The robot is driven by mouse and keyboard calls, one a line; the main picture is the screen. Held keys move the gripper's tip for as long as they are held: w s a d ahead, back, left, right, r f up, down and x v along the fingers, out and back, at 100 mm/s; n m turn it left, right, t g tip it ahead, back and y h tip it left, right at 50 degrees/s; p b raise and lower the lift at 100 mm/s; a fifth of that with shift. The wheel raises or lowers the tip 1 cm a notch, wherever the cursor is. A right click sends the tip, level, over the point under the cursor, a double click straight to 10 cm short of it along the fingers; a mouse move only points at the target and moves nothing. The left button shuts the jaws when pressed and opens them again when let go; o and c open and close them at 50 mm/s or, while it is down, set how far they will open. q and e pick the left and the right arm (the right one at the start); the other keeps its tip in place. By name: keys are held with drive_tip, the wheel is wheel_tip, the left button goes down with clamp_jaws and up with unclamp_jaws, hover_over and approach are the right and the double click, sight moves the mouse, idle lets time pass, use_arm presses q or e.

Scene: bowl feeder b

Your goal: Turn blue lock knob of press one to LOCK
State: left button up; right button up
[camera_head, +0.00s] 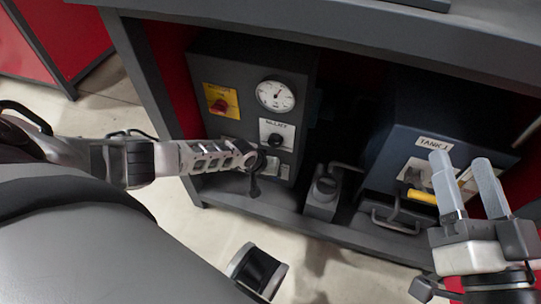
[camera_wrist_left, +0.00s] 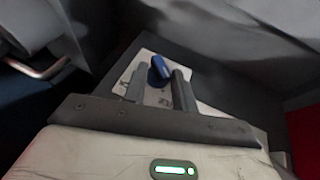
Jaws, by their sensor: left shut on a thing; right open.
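The blue lock knob (camera_wrist_left: 157,71) shows in the left wrist view on a pale plate, between the two grey fingers of my left gripper (camera_wrist_left: 160,80). The fingers are shut on it. In the head view my left gripper (camera_head: 254,164) reaches in from the left to the lower front of a dark grey press unit (camera_head: 230,60). There it covers the blue knob and part of a lower plate (camera_head: 285,171). I cannot read the knob's marked position. My right gripper (camera_head: 464,168) is open and empty at the right, its fingers pointing up.
The unit also has a yellow plate with a red knob (camera_head: 220,104), a round gauge (camera_head: 276,96) and a black knob (camera_head: 275,139). A dark blue tank box (camera_head: 425,105) with a yellow handle (camera_head: 422,197) stands at the right. The bench top's edge (camera_head: 330,35) overhangs both.

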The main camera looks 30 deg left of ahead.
use_arm(q)
drive_tip(key=shift+c, duration=0.2)
idle(0.4)
drive_tip(key=o, duration=0.7)
